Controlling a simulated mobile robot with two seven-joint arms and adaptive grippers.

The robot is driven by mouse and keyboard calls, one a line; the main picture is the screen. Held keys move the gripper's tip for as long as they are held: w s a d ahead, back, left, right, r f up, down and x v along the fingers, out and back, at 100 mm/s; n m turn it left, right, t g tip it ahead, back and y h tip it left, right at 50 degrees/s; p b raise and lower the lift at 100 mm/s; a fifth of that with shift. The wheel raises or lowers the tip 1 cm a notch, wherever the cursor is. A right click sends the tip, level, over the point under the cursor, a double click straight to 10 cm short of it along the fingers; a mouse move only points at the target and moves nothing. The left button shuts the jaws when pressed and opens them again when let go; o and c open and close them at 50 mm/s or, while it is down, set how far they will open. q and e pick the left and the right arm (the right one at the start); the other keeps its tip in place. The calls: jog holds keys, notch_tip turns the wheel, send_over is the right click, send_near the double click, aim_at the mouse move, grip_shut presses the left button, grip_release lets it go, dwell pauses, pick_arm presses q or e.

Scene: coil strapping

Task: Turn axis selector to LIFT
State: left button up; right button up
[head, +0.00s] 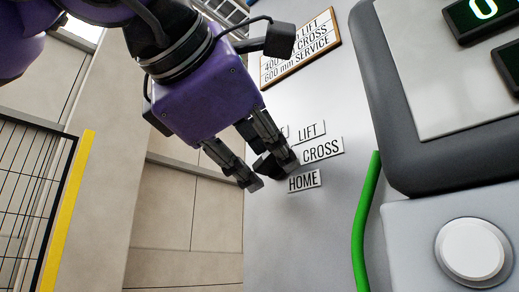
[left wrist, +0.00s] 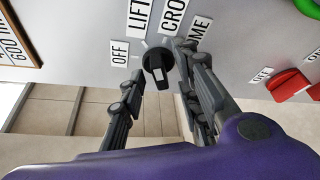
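The axis selector is a black knob with a white mark, seen in the left wrist view (left wrist: 155,64) on a grey panel. Labels OFF (left wrist: 120,52), LIFT (left wrist: 138,15), CROSS (left wrist: 172,15) and HOME (left wrist: 200,30) fan around it. I cannot tell which label it points to. My left gripper (left wrist: 165,68) is open, one finger on each side of the knob; contact is unclear. In the head view the left gripper (head: 268,174) is at the panel beside CROSS (head: 322,149) and HOME (head: 304,180), below LIFT (head: 309,132); it largely hides the knob and OFF. My right gripper is not in view.
A red switch (left wrist: 289,86) with its own OFF label lies right in the left wrist view. In the head view, a green cable (head: 365,225), a white round button (head: 472,250) and a display housing stand right. A framed sign (head: 302,50) is above, a yellow-edged fence (head: 68,210) left.

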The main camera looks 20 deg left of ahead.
pick_arm(q)
grip_shut()
jog(key=shift+w+a+n+g, duration=0.1)
jog(key=shift+n+g, duration=0.2)
jog(key=shift+n, duration=0.5)
jog(key=shift+r+n+g+h, duration=0.1)
jog(key=shift+n+g+h, duration=0.2)
jog(key=shift+n+h, duration=0.3)
grip_release()
